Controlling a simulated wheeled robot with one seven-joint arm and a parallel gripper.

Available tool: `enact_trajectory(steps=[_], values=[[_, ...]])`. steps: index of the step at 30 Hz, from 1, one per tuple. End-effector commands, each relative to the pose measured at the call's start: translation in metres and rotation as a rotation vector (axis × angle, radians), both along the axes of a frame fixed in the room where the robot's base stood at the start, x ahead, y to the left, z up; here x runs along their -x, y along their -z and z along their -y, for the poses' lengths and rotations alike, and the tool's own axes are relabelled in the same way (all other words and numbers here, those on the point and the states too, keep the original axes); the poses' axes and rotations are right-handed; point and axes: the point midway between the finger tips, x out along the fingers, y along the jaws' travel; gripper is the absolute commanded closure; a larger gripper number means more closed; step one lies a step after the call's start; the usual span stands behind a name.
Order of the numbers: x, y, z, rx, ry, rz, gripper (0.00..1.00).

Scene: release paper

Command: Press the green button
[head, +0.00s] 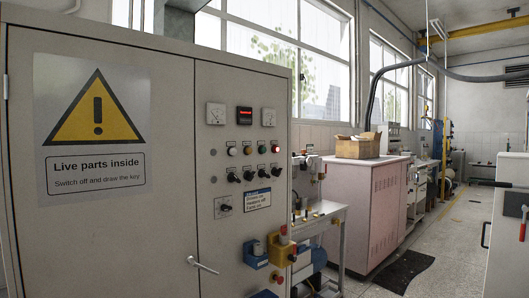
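A small green button (262,149) sits in the upper row of round buttons or lamps on the front of a grey electrical cabinet (180,215). A red one (276,149) is just to its right, and an amber one (248,150) and a whitish one (232,151) are to its left. Dark rotary knobs (249,175) form a row below. Meters and a small red display (244,116) are above. My gripper is not in view, and nothing covers the green button.
A yellow warning sign (97,115) is on the cabinet's left door, and a door handle (202,265) sticks out lower down. Beyond are a pinkish cabinet (372,215) and open grey floor (440,245).

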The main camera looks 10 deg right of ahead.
Motion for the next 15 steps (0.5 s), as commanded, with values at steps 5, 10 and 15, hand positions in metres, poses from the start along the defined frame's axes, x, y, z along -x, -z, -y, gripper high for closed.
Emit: enact_trajectory(steps=[5, 10, 15], values=[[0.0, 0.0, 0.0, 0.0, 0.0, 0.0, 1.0], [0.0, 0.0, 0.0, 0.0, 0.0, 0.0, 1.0], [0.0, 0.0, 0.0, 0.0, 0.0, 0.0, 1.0]])
